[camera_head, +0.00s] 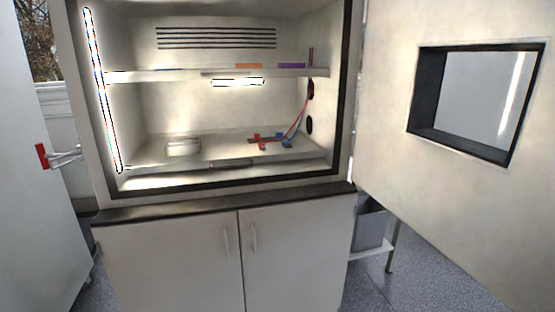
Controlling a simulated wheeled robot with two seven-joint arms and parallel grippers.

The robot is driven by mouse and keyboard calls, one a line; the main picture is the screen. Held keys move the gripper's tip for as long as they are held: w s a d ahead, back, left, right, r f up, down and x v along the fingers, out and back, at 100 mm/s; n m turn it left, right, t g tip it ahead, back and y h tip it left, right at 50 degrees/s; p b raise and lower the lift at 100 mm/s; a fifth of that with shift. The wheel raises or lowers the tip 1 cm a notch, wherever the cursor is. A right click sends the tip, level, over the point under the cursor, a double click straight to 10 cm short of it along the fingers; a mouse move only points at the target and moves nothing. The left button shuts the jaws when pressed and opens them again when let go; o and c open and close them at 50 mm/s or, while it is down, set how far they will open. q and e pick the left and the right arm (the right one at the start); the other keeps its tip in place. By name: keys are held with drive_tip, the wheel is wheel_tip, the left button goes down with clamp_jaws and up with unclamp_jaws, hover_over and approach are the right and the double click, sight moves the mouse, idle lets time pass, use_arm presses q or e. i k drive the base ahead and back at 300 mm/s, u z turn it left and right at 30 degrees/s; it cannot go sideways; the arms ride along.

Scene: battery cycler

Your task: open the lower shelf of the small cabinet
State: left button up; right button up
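The small cabinet (170,260) stands in the middle, with an open upper chamber above two shut white doors. Its lower shelf (215,155) lies at the chamber floor, with a dark handle (232,163) at its front edge. The shelf looks pushed in. A small pale block (183,146) and red and blue clips (268,141) with cables lie on it. Neither of my grippers shows in the head view.
The large chamber door (390,150), with a dark-framed window (475,100), stands swung open at the right. A white panel with a red-tipped handle (42,155) is at the left. Grey floor (120,297) shows on both sides of the cabinet.

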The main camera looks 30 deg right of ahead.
sight(227, 148)
drive_tip(key=z, duration=0.95)
drive_tip(key=i, duration=0.8)
drive_tip(key=z, duration=0.85)
